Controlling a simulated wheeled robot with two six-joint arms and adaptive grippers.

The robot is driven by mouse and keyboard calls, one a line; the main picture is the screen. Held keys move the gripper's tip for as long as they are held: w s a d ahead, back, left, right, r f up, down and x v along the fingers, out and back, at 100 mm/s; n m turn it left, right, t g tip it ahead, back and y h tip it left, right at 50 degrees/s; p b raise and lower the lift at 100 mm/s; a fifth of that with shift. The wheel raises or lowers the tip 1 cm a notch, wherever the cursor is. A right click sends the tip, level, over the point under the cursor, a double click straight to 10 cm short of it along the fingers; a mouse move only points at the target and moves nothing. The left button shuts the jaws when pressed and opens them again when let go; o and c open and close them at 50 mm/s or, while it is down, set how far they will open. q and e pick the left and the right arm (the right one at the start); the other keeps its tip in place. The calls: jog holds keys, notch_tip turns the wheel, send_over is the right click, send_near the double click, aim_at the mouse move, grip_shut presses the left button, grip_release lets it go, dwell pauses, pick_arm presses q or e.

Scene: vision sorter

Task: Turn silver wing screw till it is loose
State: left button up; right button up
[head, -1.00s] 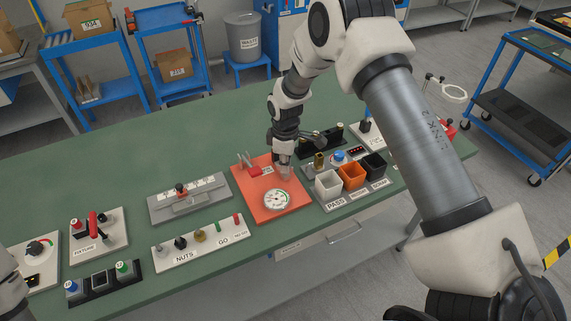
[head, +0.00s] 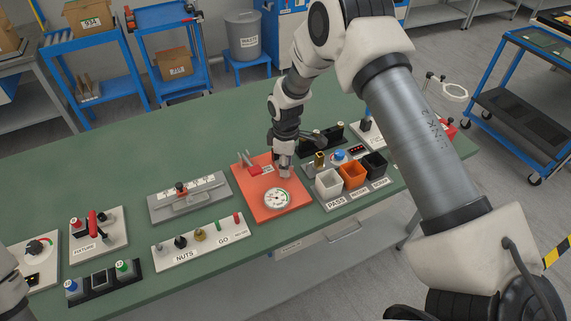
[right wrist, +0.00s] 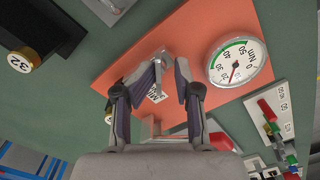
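My right gripper (head: 285,172) points down over the orange board (head: 262,201), behind its round dial. In the right wrist view its two fingers (right wrist: 169,68) stand on either side of a small silver piece, which looks like the wing screw (right wrist: 162,54). The fingertips are apart, but I cannot tell whether they press on it. In the head view the gripper hides the screw. The dial (head: 276,199), marked Nm, also shows in the right wrist view (right wrist: 238,61), its red needle near 20. Part of my left arm shows at the left edge, its gripper out of view.
A red block (head: 254,169) sits on the board, left of my gripper. White, orange and black bins (head: 352,177) stand just right of the board. A grey fixture plate (head: 189,198) and the nuts and go panel (head: 199,241) lie to the left. The back of the green table is clear.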

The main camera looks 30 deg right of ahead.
notch_tip(320, 180, up, 12)
dwell(0.4)
dwell(0.3)
